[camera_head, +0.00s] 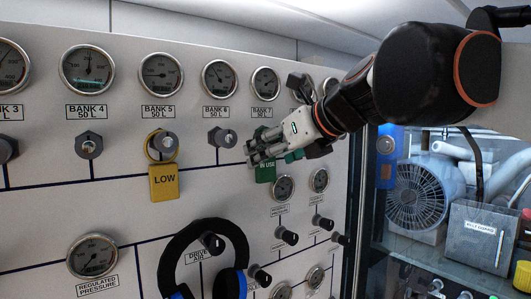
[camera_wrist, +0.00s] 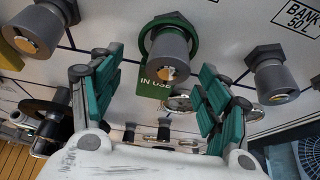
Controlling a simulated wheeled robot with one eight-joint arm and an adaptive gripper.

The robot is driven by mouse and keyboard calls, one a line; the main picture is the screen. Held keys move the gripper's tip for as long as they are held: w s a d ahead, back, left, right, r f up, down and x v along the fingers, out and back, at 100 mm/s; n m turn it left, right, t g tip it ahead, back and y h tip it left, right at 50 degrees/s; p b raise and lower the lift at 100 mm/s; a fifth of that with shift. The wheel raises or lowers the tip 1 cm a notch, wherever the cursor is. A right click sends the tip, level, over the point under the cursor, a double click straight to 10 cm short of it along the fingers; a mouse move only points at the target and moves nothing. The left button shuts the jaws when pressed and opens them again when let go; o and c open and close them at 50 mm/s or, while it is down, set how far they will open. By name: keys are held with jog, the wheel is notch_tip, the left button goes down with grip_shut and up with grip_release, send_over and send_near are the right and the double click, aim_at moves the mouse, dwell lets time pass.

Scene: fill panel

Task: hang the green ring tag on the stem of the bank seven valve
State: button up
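The green ring tag, lettered IN USE, shows in the head view (camera_head: 265,172) below my gripper and in the wrist view (camera_wrist: 143,84). In the wrist view its ring encircles the grey bank seven valve (camera_wrist: 169,55), behind the front of its knob, and its plate hangs below. My gripper (camera_head: 256,151) is in front of this valve and hides most of it in the head view. In the wrist view my gripper (camera_wrist: 152,78) is open, with its teal-padded fingers spread left and right of the valve and tag. Nothing is visibly held between them.
Neighbouring valves stand close on the left (camera_wrist: 35,32) and right (camera_wrist: 272,77). A yellow LOW tag (camera_head: 164,182) hangs on the bank five valve. A headset (camera_head: 205,230) hangs lower on the panel.

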jog(key=v, duration=1.2)
jog(key=s+d+f+n+g+h+b, duration=0.1)
jog(key=f+n+b, duration=0.7)
jog(key=f, duration=1.5)
jog(key=s+d+f+n+g+h+b, duration=0.1)
jog(key=s+d+f+n+h+b, duration=0.2)
jog(key=f, duration=2.1)
jog(key=s+d+f+n+g+h+b, duration=0.1)
jog(key=s+d+f+n+h+b, duration=0.2)
jog(key=f+n+b, duration=1.2)
jog(key=s+d+f+n, duration=0.3)
jog(key=s+f, duration=0.1)
jog(key=f, duration=0.4)
jog(key=shift+s+d+f+g, duration=0.2)
jog(key=shift+s+f+g, duration=0.1)
jog(key=shift+s, duration=0.1)
